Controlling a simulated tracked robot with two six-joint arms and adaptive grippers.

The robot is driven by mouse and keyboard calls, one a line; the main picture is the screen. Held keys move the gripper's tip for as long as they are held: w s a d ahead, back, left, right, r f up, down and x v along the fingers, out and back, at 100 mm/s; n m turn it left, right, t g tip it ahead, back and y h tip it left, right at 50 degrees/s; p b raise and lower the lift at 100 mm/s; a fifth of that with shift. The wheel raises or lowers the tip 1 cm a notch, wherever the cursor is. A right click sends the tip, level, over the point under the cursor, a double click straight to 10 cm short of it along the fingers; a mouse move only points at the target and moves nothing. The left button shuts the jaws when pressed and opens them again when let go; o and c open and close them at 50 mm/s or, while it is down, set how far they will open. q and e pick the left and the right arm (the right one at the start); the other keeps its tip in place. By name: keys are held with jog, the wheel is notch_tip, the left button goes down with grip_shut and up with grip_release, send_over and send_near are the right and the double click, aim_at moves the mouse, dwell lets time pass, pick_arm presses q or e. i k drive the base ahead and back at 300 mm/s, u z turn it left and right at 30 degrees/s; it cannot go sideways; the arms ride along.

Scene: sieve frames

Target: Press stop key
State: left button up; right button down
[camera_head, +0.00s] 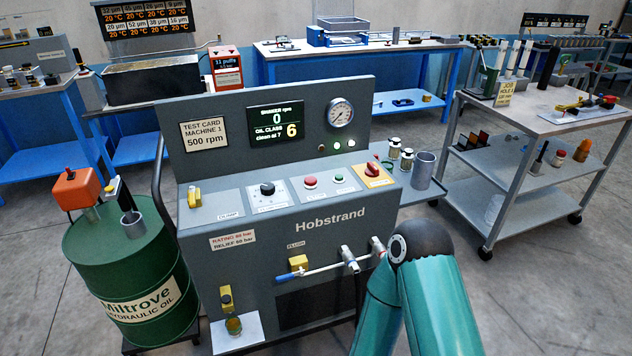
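The grey Hobstrand machine (330,213) stands in the middle with a sloped control panel. On the panel are a red round button (310,182), a smaller green button (339,179), a black dial (267,188) and a red rotary knob (372,169) on a yellow plate. The small labels are too blurred to read, so I cannot tell which control is the stop key. The display (276,123) reads 0 rpm and oil class 6. A teal link of my arm rises at the lower right, in front of the machine's corner. Neither gripper shows.
A green oil drum (133,270) with an orange unit on top stands left of the machine. A grey wheeled cart (540,119) stands at the right. Blue benches (350,47) line the back. Front fittings, including a blue-ended lever (290,275), stick out below the panel.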

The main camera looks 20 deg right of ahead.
aim_at(310, 180)
jog(key=u, duration=0.05)
jog(key=i, duration=0.85)
